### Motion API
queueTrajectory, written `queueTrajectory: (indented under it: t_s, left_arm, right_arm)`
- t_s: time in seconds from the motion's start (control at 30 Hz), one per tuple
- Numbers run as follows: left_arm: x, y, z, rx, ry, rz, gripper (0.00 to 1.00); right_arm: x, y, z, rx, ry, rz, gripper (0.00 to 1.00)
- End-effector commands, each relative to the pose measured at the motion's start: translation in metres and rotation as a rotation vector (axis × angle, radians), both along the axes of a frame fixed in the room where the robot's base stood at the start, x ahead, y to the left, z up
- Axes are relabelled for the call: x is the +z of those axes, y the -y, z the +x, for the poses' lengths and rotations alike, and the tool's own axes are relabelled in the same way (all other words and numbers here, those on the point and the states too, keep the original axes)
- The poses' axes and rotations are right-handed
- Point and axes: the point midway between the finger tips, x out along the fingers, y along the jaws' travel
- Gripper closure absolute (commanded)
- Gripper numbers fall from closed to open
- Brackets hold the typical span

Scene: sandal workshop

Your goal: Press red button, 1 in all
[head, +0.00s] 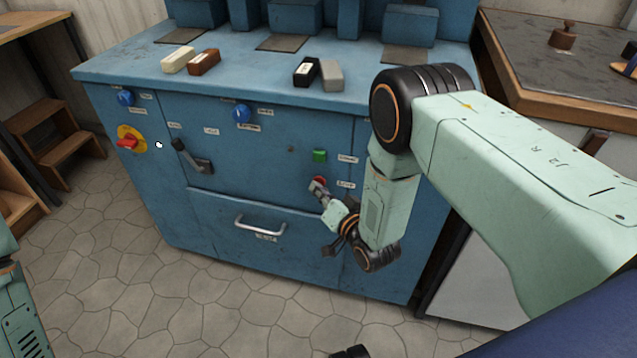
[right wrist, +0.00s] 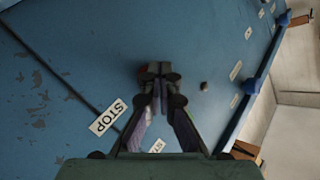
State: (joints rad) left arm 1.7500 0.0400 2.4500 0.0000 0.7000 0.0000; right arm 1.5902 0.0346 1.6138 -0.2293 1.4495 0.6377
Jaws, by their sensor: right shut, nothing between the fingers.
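The red button (head: 320,180) is on the front of the blue cabinet, below a green button (head: 319,156). Only its upper part shows in the head view. My right gripper (head: 316,188) is shut and empty, with its fingertips right in front of the red button and overlapping its lower part. I cannot tell whether they touch it.
Several blocks lie on top. A wooden bench (head: 560,85) stands at the right. The stone floor in front is clear.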

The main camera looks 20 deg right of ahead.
Motion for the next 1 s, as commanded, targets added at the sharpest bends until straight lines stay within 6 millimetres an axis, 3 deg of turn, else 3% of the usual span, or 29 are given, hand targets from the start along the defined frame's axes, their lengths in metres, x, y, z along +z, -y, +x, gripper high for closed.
queueTrajectory:
  t_s: [0.67, 1.0]
  left_arm:
    - [0.009, 0.000, 0.000, 0.000, 0.000, 0.000, 1.00]
    - [0.022, 0.000, 0.000, 0.000, 0.000, 0.000, 1.00]
  right_arm:
    - [0.000, -0.010, -0.015, 0.001, -0.001, 0.000, 1.00]
    - [0.001, -0.027, -0.039, 0.002, -0.002, 0.000, 1.00]
